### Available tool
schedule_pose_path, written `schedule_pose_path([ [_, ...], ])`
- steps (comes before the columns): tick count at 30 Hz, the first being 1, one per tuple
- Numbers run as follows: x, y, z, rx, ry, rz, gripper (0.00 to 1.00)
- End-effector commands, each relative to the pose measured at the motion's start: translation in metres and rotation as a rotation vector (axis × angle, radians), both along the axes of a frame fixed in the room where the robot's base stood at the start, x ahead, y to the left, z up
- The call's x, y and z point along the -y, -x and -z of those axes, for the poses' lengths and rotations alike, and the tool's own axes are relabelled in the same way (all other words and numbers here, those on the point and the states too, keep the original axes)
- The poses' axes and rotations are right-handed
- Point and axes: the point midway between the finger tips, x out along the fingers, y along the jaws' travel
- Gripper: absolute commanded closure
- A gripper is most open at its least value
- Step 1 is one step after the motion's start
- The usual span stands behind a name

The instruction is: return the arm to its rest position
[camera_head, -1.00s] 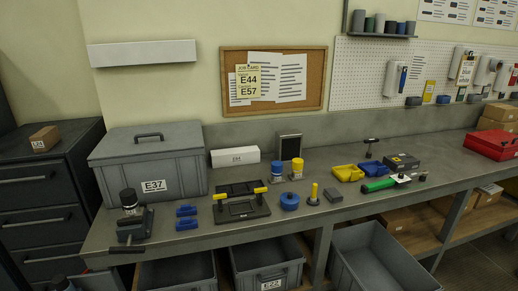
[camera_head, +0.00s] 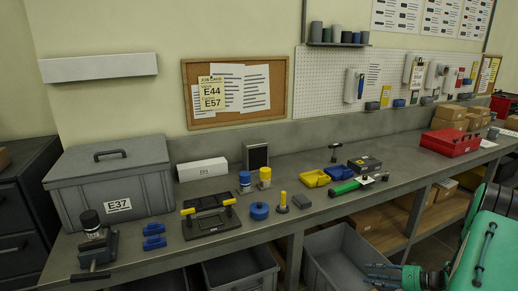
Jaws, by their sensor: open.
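My arm (camera_head: 475,255), green with a dark rod along it, comes into the lower right of the head view. My gripper (camera_head: 374,274) shows at the bottom edge, pointing left. Its dark fingers are apart, and no object shows between them. In the picture it lies in front of the workbench, over the right side of the open grey bin (camera_head: 335,262) below the bench. The fingers are small and partly cut off by the frame edge.
The grey workbench (camera_head: 290,222) holds a black plate with yellow handles (camera_head: 212,224), a lidded grey box (camera_head: 75,190), blue and yellow parts, a green-handled tool (camera_head: 345,187) and a red case (camera_head: 450,141).

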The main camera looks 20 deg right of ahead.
Motion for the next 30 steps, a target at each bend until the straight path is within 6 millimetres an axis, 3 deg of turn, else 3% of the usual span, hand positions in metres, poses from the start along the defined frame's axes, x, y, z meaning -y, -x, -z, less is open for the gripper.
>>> schedule_pose_path([
  [1,-0.013,-0.01,-0.017,0.005,0.045,-0.052,0.6],
  [6,-0.06,-0.034,-0.063,0.03,0.198,-0.233,0.6],
  [15,-0.147,-0.059,-0.137,0.098,0.463,-0.551,0.6],
  [23,-0.223,-0.062,-0.194,0.179,0.686,-0.828,0.6],
  [30,-0.289,-0.053,-0.24,0.273,0.889,-1.084,0.6],
])
